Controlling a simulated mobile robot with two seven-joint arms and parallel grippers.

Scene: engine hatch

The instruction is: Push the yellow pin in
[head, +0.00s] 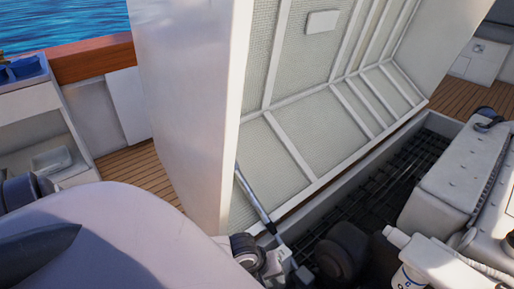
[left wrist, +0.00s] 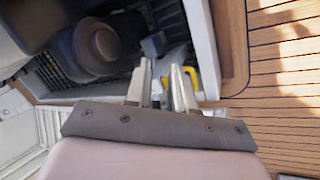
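Yellow pin parts (left wrist: 193,77) show in the left wrist view, just right of my gripper's right finger. A smaller yellow bit shows between the fingers; the right finger hides what lies between the two bits. My left gripper (left wrist: 162,88) is open, with a gap between its pale fingers and nothing clearly held. I cannot tell if a finger touches the pin. In the head view my left gripper (head: 276,264) is partly seen low in the middle, near the lower end of the hatch strut (head: 256,200). The yellow pin does not show there.
The big hatch (head: 300,110) stands open over the engine bay. A dark round part (head: 341,250) and a grey engine cover (head: 456,170) lie to the right. In the wrist view a pale bay edge (left wrist: 203,45) borders clear wooden deck (left wrist: 285,70).

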